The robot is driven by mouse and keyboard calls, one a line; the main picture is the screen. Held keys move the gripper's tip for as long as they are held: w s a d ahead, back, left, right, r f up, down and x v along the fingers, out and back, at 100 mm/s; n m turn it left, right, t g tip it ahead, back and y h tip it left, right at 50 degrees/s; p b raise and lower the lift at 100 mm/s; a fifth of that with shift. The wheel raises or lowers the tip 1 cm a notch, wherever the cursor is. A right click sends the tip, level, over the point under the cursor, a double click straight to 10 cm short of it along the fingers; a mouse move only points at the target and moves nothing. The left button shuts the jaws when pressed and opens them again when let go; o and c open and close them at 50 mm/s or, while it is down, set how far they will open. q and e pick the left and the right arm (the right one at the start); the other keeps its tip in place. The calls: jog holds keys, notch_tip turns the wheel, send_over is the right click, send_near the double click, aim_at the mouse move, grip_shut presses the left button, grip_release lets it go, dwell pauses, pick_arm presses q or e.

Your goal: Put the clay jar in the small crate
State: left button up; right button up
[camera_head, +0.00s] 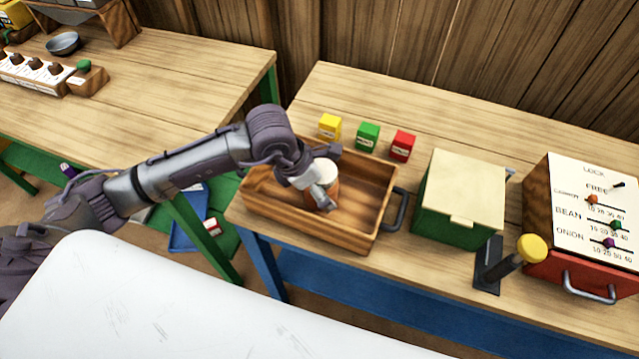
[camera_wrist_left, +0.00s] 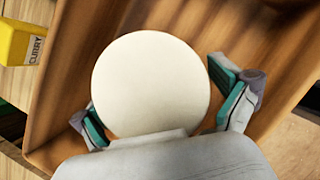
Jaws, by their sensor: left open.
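The clay jar (camera_head: 325,168), with a pale round lid and brown body, is upright inside the wooden small crate (camera_head: 364,238), near its middle. The lid also shows large in the left wrist view (camera_wrist_left: 150,80). My left gripper (camera_head: 318,197) reaches into the crate at the jar. In the left wrist view its open fingers (camera_wrist_left: 158,108) lie on either side of the jar, with a gap visible at the right finger. The jar's base is hidden, so its contact with the crate floor cannot be seen. My right gripper is not in view.
Yellow (camera_head: 330,126), green (camera_head: 368,136) and red (camera_head: 402,146) small boxes stand behind the crate. A green box with a pale lid (camera_head: 462,190) stands to its right, then a yellow-knobbed lever (camera_head: 531,248) and a slider panel (camera_head: 590,210). Another table (camera_head: 150,75) is at left.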

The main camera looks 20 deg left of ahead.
pick_arm(q)
jog(key=shift+r, duration=0.25)
jog(key=b+v, duration=0.2)
jog(key=v, duration=0.9)
jog(key=shift+a+r, duration=0.2)
jog(key=shift+r, duration=0.1)
jog(key=shift+s, duration=0.1)
